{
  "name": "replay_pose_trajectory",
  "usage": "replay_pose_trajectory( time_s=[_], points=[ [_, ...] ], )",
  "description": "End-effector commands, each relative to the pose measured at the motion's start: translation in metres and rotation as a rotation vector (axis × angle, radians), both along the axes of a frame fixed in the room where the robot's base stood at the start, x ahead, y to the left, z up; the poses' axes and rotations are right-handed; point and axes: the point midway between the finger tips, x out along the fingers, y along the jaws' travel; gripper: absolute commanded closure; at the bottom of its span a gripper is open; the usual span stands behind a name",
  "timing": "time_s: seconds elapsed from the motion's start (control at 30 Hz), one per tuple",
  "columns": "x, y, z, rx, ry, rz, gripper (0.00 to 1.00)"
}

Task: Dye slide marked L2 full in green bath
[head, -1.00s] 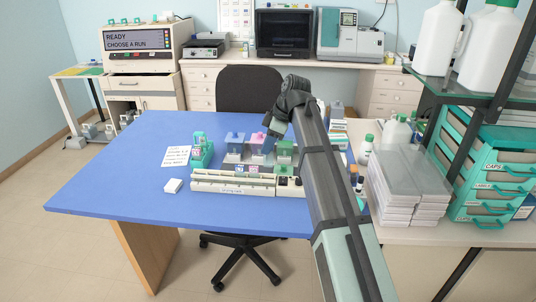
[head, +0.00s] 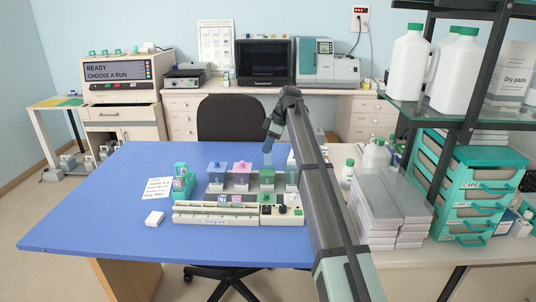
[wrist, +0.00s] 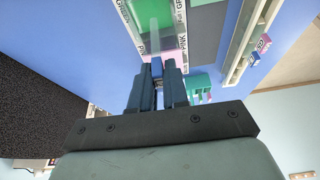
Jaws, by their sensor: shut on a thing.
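My gripper (wrist: 158,68) is shut on a small blue-ended piece, seemingly the slide (wrist: 156,66); its marking is not readable. In the head view my gripper (head: 269,134) points down above and behind the green bath, with a thin pale piece below its tips. The green bath (head: 267,177) stands on the blue table, right of the pink bath (head: 242,174) and the blue bath (head: 216,173). In the wrist view a green area (wrist: 150,14) lies beyond the fingertips, near printed colour names. The slide appears apart from the bath.
A long cream tray (head: 215,215) and a control box (head: 283,213) lie in front of the baths. A green rack (head: 181,182) stands left, beside a written sheet (head: 158,188) and a small white block (head: 154,218). The table's left side is clear.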

Motion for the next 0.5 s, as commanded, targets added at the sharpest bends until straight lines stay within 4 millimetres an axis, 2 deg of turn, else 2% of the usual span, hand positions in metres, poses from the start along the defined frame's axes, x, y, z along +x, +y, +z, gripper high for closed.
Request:
replay_pose_trajectory(
  time_s=[0.07, 0.5],
  points=[
    [0.0063, 0.0010, 0.0017, 0.000, 0.001, 0.014, 1.00],
    [0.0044, 0.0009, -0.0082, 0.000, 0.001, 0.048, 1.00]
  ],
)
